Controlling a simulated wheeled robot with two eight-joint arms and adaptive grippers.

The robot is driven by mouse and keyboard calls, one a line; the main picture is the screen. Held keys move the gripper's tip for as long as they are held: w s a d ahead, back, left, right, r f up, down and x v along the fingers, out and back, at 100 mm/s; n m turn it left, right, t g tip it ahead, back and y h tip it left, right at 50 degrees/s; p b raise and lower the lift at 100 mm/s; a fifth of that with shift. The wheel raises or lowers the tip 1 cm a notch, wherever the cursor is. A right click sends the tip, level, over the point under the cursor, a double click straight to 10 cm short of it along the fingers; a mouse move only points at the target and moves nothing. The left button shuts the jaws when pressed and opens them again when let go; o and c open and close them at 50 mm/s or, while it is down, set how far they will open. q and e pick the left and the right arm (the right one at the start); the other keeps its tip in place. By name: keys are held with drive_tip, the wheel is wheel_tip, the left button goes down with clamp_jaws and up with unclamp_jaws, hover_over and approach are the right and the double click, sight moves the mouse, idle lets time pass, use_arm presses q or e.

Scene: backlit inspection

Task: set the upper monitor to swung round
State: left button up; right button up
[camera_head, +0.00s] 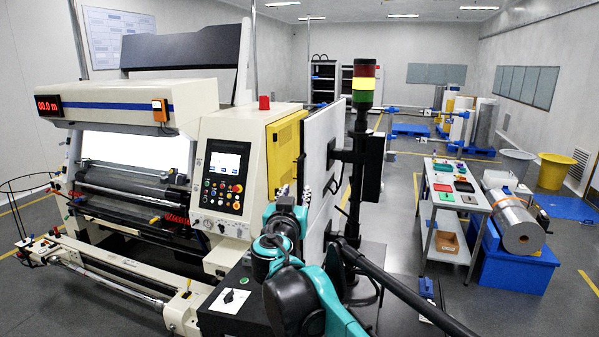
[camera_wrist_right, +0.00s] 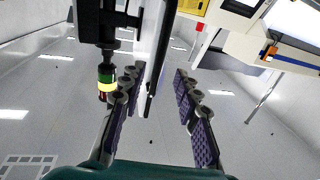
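The upper monitor (camera_head: 319,150) is a tall pale panel, seen nearly edge-on in the head view, carried by a bracket on a dark post (camera_head: 356,185) right of the cream machine. In the right wrist view the monitor (camera_wrist_right: 154,45) is a narrow slab with a dark edge, reaching down between the finger lines. My right gripper (camera_head: 294,193) is at the panel's lower left. Its fingers (camera_wrist_right: 158,82) are spread wide in the right wrist view; I cannot tell whether either touches the panel. My left gripper is not in view.
A stack light (camera_head: 364,84) tops the post. The machine's control panel (camera_head: 224,177) and yellow cover (camera_head: 285,150) are close on the left. A second pale panel (camera_head: 315,245) is below the monitor.

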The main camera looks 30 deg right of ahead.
sight(299, 184)
drive_tip(key=p+x, duration=0.1)
drive_tip(key=x, duration=0.6)
drive_tip(key=shift+s, duration=0.15)
clamp_jaws()
